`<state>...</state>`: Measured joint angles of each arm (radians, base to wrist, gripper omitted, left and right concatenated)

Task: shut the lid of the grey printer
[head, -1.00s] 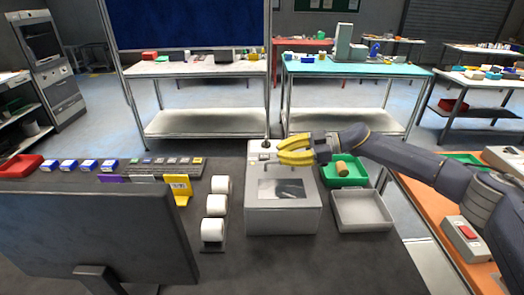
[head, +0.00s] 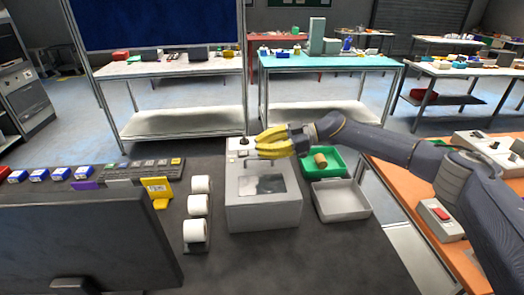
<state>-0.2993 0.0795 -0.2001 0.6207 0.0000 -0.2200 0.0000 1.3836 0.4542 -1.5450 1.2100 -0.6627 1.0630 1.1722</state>
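The grey printer (head: 262,213) stands on the dark table near the middle of the head view. Its top, with a dark window (head: 265,185), looks flat, and no raised lid shows; I cannot tell whether the lid is fully closed. My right gripper (head: 260,143) has yellow fingers, spread apart with nothing seen between them. It is over or just behind the printer's back edge, pointing left; I cannot tell whether it touches. My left gripper is not in view.
White rolls (head: 198,206) stand left of the printer, beside a yellow card holder (head: 158,191). A green tray (head: 335,170) with a brown cylinder (head: 320,160) and an empty grey tray (head: 341,203) are on its right. A dark monitor (head: 90,235) fills the front left.

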